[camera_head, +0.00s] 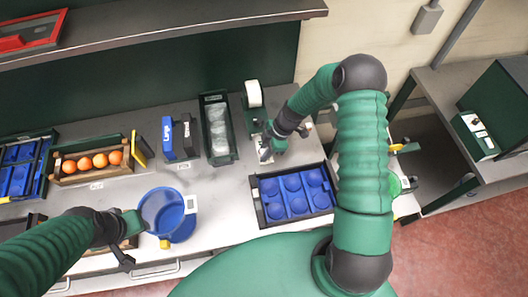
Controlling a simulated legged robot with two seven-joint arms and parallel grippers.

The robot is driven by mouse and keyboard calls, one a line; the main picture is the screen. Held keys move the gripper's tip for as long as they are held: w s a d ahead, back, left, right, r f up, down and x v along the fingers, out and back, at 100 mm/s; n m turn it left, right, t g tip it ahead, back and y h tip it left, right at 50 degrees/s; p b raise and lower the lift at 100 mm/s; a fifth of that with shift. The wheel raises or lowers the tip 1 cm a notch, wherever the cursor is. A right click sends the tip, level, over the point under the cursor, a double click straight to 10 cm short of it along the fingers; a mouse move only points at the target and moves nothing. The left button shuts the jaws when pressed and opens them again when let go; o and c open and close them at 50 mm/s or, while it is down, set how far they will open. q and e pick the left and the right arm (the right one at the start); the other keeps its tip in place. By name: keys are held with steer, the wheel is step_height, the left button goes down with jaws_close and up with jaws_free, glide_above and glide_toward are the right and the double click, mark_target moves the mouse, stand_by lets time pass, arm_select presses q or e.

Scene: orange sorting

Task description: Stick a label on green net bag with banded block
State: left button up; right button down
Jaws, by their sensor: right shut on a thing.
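My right gripper (265,153) points down at the bench just in front of a dispenser with a white roll (254,93). It is shut on a small pale thing, too small to identify. My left gripper (130,238) is at the lower left, beside a clear blue tub (165,212); I cannot tell whether its fingers are open. A blue block with a white band reading "Large" (168,138) stands at the back of the bench. A yellow and black block (141,147) stands left of it.
A crate of oranges (66,178) and a blue-celled tray (47,167) are at left. A dark bin with clear bags (204,98) stands behind. Another blue-celled tray (257,207) lies near the front edge. A shelf (200,24) overhangs the back. The bench's middle is clear.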

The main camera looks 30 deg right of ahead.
steer(key=shift+d+f, duration=0.1)
steer(key=shift+b, duration=0.3)
stand_by(1.0)
steer(key=shift+r+p, duration=2.2)
steer(key=shift+r, duration=1.35)
steer(key=shift+f, duration=0.1)
